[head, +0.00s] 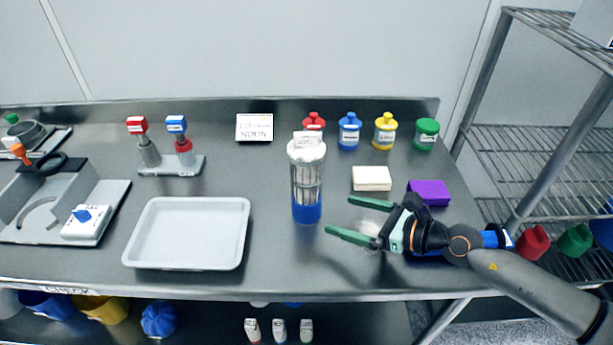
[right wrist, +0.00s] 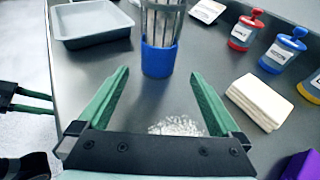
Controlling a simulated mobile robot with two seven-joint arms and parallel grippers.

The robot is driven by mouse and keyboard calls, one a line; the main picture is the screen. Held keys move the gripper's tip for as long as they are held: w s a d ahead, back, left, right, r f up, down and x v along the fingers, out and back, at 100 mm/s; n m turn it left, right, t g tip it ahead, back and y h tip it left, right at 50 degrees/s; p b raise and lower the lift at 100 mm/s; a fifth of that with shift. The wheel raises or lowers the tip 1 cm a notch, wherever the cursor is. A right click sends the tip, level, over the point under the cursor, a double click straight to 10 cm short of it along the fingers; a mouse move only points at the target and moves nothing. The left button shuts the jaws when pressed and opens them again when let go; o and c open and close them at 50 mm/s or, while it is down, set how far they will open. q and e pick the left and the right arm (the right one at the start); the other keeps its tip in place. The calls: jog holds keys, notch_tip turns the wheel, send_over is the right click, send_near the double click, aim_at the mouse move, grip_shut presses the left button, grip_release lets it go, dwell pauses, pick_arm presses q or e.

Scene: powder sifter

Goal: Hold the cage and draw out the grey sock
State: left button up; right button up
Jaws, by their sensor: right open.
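The cage (head: 306,190) is an upright barred cylinder with a blue base on the steel bench; its lower part also shows in the right wrist view (right wrist: 162,57). Pale grey material, likely the grey sock (head: 306,153), shows at its top under a small white label. How far it reaches down inside is unclear. My right gripper (head: 339,215) is open and empty, just right of the cage, its green fingers pointing toward the blue base without touching. My left gripper (right wrist: 30,101) shows at the left edge of the right wrist view, fingers apart and empty.
A grey tray (head: 190,262) lies left of the cage. A whitish patch (right wrist: 180,125) lies on the bench below my right gripper. A wire shelf (head: 530,160) stands right.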

aim_at(319, 208)
jog(key=x, duration=0.9)
jog(key=shift+w+a+f+b, duration=0.1)
jog(key=shift+a+b, duration=0.2)
jog(key=shift+b, duration=0.05)
jog(key=c, duration=0.8)
